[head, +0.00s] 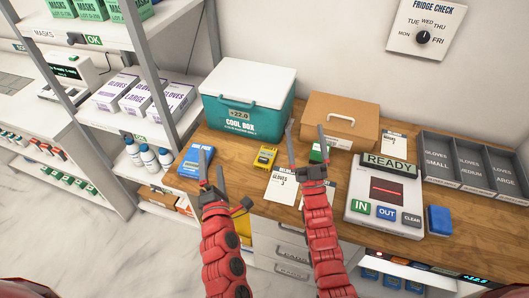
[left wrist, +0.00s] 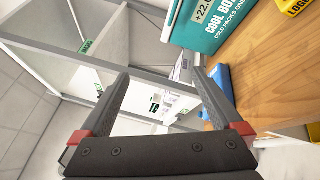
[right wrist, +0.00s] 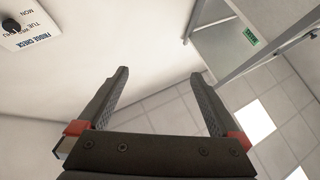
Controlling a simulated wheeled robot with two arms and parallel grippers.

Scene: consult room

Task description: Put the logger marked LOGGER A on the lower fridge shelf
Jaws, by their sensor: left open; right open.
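A small yellow logger (head: 265,157) lies on the wooden counter in front of the cool box. Its edge shows at the top right of the left wrist view (left wrist: 297,6), where part of the word LOGGER is readable but its letter is not. A small green item (head: 318,152) lies near the brown case, partly behind my right gripper. My left gripper (head: 211,172) is open and empty, left of the yellow logger. My right gripper (head: 306,150) is open and empty, right of it. I cannot make out the lower fridge shelf for certain.
A teal cool box (head: 240,118) and brown case (head: 340,120) stand at the back. A blue cold pack (head: 194,162) lies at left. A scanner-like device (head: 385,200), blue block (head: 438,220) and glove bins (head: 455,165) are at right. A lit display strip (head: 470,277) shows below the counter.

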